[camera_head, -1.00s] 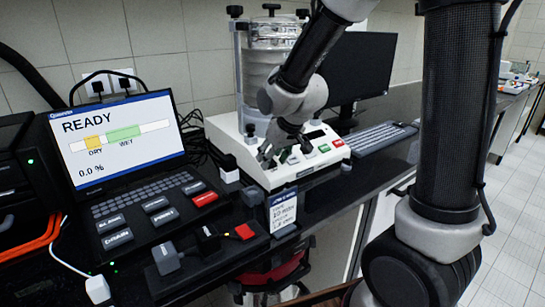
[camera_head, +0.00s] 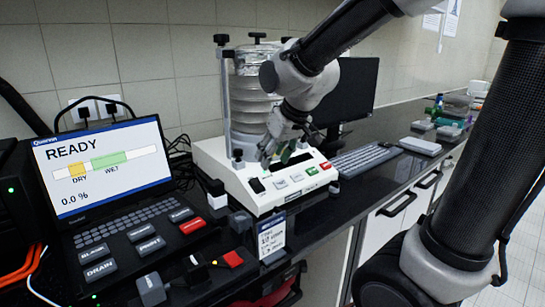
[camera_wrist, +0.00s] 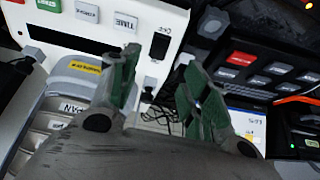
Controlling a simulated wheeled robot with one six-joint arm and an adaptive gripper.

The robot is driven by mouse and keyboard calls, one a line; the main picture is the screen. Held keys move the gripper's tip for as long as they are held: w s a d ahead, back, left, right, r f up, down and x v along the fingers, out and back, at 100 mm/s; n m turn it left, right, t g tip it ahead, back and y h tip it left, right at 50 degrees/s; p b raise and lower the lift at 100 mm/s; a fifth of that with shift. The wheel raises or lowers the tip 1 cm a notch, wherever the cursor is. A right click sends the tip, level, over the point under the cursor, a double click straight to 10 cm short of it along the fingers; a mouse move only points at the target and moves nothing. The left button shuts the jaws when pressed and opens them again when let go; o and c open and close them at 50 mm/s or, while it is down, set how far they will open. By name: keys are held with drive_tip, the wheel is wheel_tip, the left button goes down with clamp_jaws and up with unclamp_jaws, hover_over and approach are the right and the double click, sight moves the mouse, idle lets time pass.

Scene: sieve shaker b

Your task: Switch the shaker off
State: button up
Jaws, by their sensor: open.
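My gripper (camera_head: 274,157) is open and empty, above the panel, hiding part of the display. In the wrist view the panel appears upside down. The black switch (camera_wrist: 159,46) shows there just beyond and between my green-padded fingertips (camera_wrist: 162,60). I see no contact with it. Its on or off position is unclear.
A laptop (camera_head: 105,165) reading READY and 0.0 % stands at the left, with a box of large labelled keys. A small sign (camera_head: 271,238) stands at the bench's front edge. A monitor (camera_head: 345,92) and keyboard (camera_head: 362,160) are right of the shaker.

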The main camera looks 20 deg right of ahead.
sight(263, 189)
drive_tip(key=shift+d+f, duration=0.1)
drive_tip(key=shift+f, duration=0.05)
drive_tip(key=c, duration=0.3)
drive_tip(key=w, duration=0.1)
drive_tip(key=w+m, duration=0.1)
drive_tip(key=w, duration=0.1)
drive_tip(key=shift+r, duration=0.4)
clamp_jaws()
drive_tip(key=w+f+m+g, duration=0.1)
drive_tip(key=f+m, duration=0.2)
drive_tip(key=m, duration=0.2)
drive_tip(key=w+f+m+g, duration=0.1)
drive_tip(key=f+m, duration=0.3)
drive_tip(key=m, duration=0.2)
drive_tip(key=w+f+m+g+h, duration=0.1)
drive_tip(key=f+m, duration=0.2)
drive_tip(key=m, duration=0.3)
drive_tip(key=shift+a+f, duration=0.25)
drive_tip(key=shift+a, duration=0.05)
